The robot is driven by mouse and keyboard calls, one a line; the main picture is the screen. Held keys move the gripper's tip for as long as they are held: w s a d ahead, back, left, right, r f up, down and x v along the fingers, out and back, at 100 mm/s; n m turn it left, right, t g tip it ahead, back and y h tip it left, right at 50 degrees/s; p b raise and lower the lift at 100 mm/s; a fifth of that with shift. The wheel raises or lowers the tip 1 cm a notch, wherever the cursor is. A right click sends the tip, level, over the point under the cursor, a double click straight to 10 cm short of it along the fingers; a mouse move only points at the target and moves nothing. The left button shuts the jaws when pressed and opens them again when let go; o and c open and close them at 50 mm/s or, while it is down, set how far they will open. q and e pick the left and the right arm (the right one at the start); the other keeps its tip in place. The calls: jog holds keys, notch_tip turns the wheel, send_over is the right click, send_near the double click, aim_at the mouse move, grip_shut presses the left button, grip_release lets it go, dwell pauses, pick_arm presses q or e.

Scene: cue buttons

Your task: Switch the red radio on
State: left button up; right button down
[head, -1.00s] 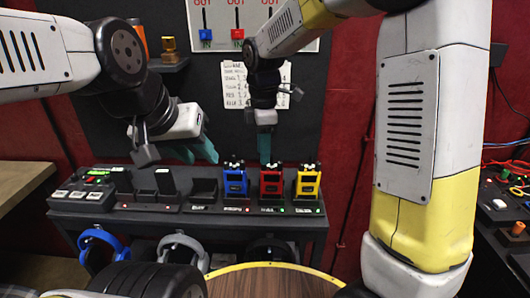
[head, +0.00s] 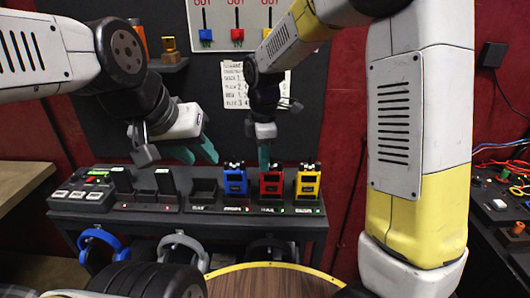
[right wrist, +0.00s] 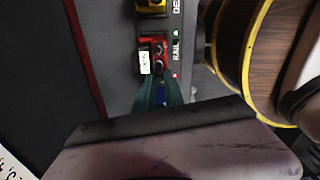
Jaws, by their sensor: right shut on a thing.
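The red radio (head: 271,184) stands upright in the charging rack between a blue radio (head: 234,181) and a yellow radio (head: 307,183). My right gripper (head: 264,164) points down at the top left of the red radio. In the right wrist view its fingertips (right wrist: 159,78) close in on the end of the red radio (right wrist: 158,48) near its dark knobs. They are shut on a small part there, likely a knob, which the fingers hide. The blue radio shows behind them. My left gripper (head: 197,150) is open and empty, left of the radios above the rack.
The rack (head: 190,222) also holds dark handsets and a green-lit unit (head: 90,184). A green light shows by the red radio's slot and a red one by the blue's. Headphones (head: 100,244) hang below. A round wooden table (head: 275,280) stands in front.

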jog(key=m, duration=0.4)
dwell(0.3)
jog(key=c, duration=1.4)
grip_release()
notch_tip(320, 180, up, 8)
jog(key=shift+f, duration=0.1)
jog(key=shift+s, duration=0.15)
